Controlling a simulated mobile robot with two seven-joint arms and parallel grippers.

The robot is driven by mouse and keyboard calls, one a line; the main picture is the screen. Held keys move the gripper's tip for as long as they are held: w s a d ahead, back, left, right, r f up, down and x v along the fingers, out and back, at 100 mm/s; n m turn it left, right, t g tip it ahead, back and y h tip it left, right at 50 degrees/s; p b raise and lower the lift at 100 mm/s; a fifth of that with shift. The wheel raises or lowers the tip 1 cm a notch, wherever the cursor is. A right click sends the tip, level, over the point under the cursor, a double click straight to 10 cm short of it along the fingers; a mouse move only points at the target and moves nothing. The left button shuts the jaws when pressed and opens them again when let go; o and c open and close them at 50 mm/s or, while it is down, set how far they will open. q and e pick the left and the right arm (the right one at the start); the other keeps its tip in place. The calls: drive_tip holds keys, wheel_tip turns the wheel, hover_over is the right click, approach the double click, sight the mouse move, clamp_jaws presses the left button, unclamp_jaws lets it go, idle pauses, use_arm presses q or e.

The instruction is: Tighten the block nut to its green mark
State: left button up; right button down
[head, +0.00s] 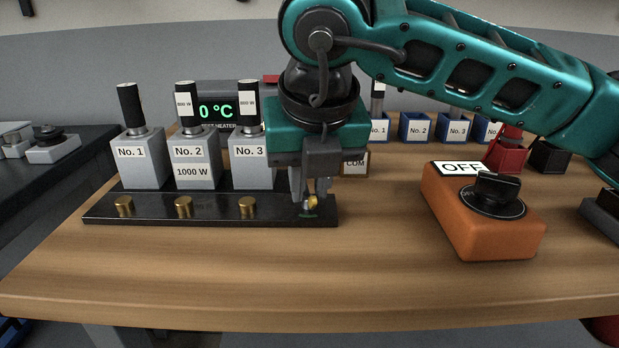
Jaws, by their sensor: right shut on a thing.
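The block nut (312,202) is a small brass-coloured piece at the right end of the black base plate (210,212). A short green mark (308,215) shows on the plate just in front of it. My right gripper (310,195) points down over the nut with its fingers closed around it. The fingers hide part of the nut, so I cannot tell how it is turned against the green mark. My left gripper is not in view.
Grey blocks No. 1 (143,170), No. 2 (193,152) and No. 3 (250,177) stand on the plate, with brass knobs (184,207) before them. An orange OFF switch box (480,235) stands right. The front table is clear.

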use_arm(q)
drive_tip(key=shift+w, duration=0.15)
use_arm(e)
drive_tip(key=c, duration=1.1)
unclamp_jaws()
drive_tip(key=shift+c, duration=0.2)
use_arm(q)
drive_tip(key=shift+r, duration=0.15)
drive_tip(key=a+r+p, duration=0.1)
drive_tip(key=p, duration=0.2)
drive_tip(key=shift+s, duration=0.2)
use_arm(e)
drive_tip(key=a+v, duration=0.1)
drive_tip(key=v, duration=1.1)
drive_tip(key=shift+d+r, duration=0.45)
drive_tip(key=shift+d, duration=0.05)
drive_tip(key=shift+o, duration=0.2)
drive_tip(key=shift+s, duration=0.1)
